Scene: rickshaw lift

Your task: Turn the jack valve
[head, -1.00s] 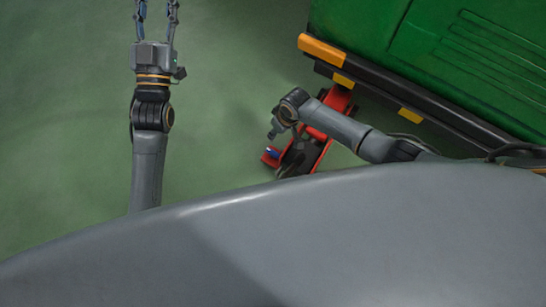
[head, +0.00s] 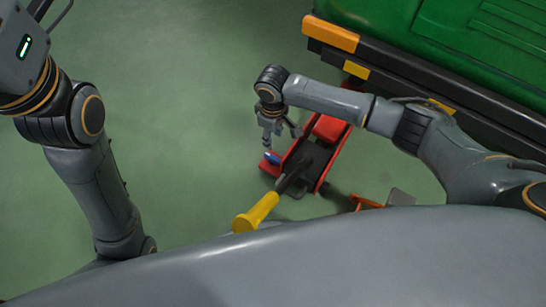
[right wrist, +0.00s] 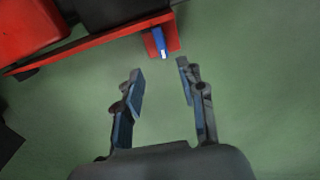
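The red jack (head: 328,130) stands on the floor in the head view. Its blue valve (head: 272,158) sits at the near left end, by a small red plate. My right gripper (head: 266,143) points down just above the valve. The right wrist view shows its fingers (right wrist: 161,72) open and empty, with the blue valve (right wrist: 159,42) beyond the tips, roughly in line with the gap. The fingers look apart from the valve. My left gripper (head: 52,10) is at the top left edge of the head view, fingers apart, tips cut off.
A yellow-gripped handle (head: 255,212) rises from the jack toward me. A green vehicle (head: 480,50) with a black and yellow edge is at the upper right. An orange object (head: 366,203) lies right of the jack. Green floor to the left is clear.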

